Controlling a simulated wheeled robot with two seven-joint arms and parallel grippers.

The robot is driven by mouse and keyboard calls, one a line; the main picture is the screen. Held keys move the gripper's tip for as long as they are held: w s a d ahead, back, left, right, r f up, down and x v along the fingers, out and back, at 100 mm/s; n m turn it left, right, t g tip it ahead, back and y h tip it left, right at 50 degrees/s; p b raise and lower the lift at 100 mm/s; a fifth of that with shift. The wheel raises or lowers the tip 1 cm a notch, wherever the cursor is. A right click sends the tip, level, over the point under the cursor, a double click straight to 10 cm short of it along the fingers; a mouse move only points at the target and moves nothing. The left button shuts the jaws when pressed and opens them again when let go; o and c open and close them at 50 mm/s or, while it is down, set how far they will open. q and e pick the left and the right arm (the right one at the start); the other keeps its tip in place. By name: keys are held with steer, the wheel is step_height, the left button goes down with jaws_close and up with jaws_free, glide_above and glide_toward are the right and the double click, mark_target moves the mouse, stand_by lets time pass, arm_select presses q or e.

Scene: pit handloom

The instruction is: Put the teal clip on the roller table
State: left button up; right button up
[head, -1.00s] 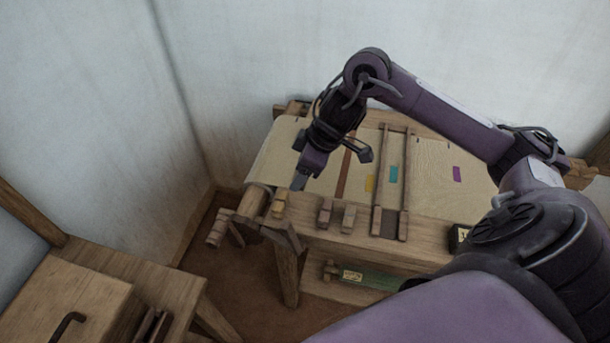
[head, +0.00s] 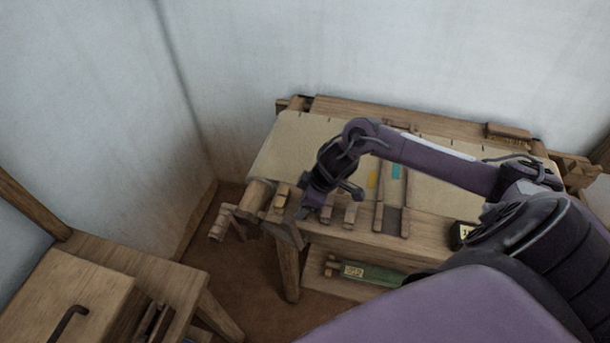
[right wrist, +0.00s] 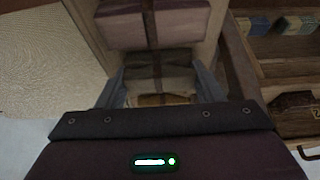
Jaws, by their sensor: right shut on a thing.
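My right gripper (head: 305,210) is down at the front beam of the loom, between small wooden blocks. In the right wrist view its two fingers (right wrist: 160,90) close around a dull grey-brown block (right wrist: 158,66), which may be the teal clip; its colour is too dark to tell. The gripper hides this block in the head view. Other blocks stand beside it: one at its left (head: 282,195), two at its right (head: 327,207) (head: 350,214). A wooden table (head: 75,285) at lower left may be the roller table; I cannot tell. My left gripper is not in view.
The loom cloth (head: 290,140) has a teal patch (head: 396,172) and a yellow one (head: 372,179). Two wooden bars cross it. A green box (head: 375,276) lies on the lower shelf. A black crank (head: 68,324) rises from the lower-left table. A floor gap separates table and loom.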

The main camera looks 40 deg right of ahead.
steer(key=o, duration=1)
steer(key=shift+f, duration=0.1)
steer(key=shift+c, duration=0.2)
steer(key=shift+r, duration=0.25)
steer(key=v, duration=1.1)
steer(key=shift+s+r, duration=0.2)
steer(key=shift+r, duration=0.15)
steer(key=shift+d, duration=0.1)
